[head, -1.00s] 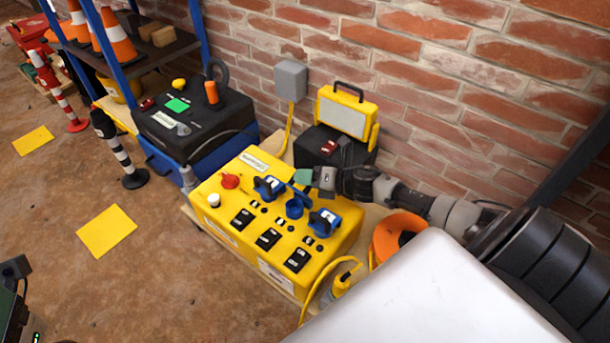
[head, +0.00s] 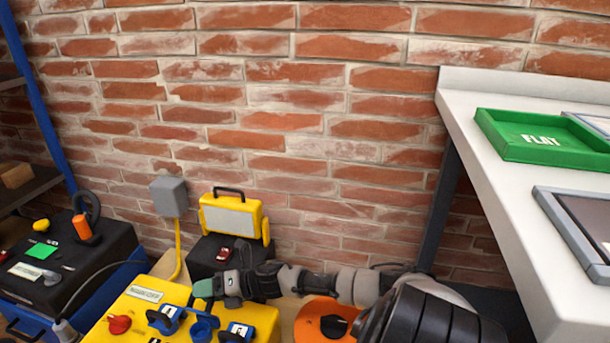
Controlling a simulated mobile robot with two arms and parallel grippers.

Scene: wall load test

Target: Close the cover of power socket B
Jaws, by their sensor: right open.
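The yellow power box (head: 137,305) is at the bottom left, cut off by the picture's lower edge. It has blue sockets on top: a left one (head: 166,319), a middle one (head: 203,327) and a right one (head: 238,332). The middle one shows a round blue face with a blue piece standing behind it, which looks like a raised cover. The outer two show pale labels, too small to read, so I cannot tell which is B by lettering. My right gripper (head: 205,291) is open, just behind and above the middle socket; contact is unclear. My left gripper is out of view.
A yellow work lamp (head: 231,218) on a black case and a grey wall box (head: 169,197) stand behind, against the brick wall. An orange reel (head: 322,322) lies below my right arm. A white table (head: 500,165) with a green tray (head: 545,138) fills the right.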

